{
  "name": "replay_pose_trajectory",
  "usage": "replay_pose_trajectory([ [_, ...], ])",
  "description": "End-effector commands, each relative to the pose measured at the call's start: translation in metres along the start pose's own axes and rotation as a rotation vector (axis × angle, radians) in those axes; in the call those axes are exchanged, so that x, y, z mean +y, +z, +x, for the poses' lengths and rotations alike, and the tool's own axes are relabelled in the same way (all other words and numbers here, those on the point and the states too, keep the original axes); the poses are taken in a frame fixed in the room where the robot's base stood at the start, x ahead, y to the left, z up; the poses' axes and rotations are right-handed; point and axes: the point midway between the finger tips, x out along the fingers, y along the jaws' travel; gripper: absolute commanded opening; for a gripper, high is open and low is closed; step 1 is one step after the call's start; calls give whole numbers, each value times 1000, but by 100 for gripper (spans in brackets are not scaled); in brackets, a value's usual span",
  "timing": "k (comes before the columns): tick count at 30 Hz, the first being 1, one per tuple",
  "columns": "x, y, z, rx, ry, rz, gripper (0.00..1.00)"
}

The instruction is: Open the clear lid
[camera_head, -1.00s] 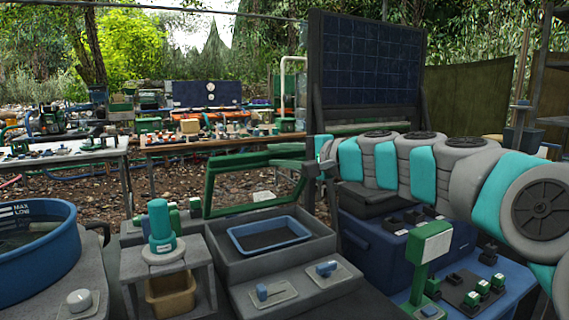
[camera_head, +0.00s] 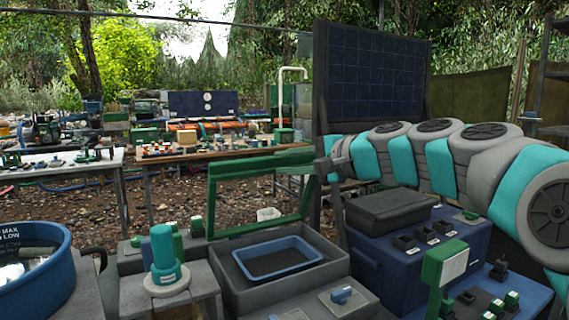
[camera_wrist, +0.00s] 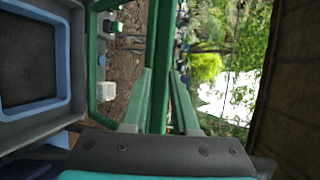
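The clear lid (camera_head: 213,205) is a green frame with a see-through pane. It stands raised and steeply tilted at the back of a grey box (camera_head: 225,290) that holds a blue-rimmed tray (camera_head: 242,272). My gripper (camera_head: 322,168) is at the lid's upper right corner in the head view. In the wrist view, the green fingers of my gripper (camera_wrist: 161,85) lie on both sides of the lid's green bar (camera_wrist: 160,50) and appear closed on it. The exact finger contact is partly hidden. The blue-rimmed tray also shows in the wrist view (camera_wrist: 66,100).
A teal bottle-like part (camera_head: 163,248) stands on a grey stand left of the box. A blue tub (camera_head: 50,285) is at far left. A blue case (camera_head: 400,262) and a green post sign (camera_head: 440,270) are at right. Tables with small items stand behind.

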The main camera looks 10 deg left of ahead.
Motion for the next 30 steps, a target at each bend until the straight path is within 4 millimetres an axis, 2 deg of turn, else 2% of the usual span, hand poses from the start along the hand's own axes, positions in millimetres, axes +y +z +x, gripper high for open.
replay_pose_trajectory([
  [6, 0, 0, -36, 2, -2, 0, 28],
  [12, 1, -1, -61, 2, 0, 0, 28],
  [17, 1, 0, -69, 0, 1, 0, 28],
  [30, 0, 0, -69, 1, 1, 1, 28],
])
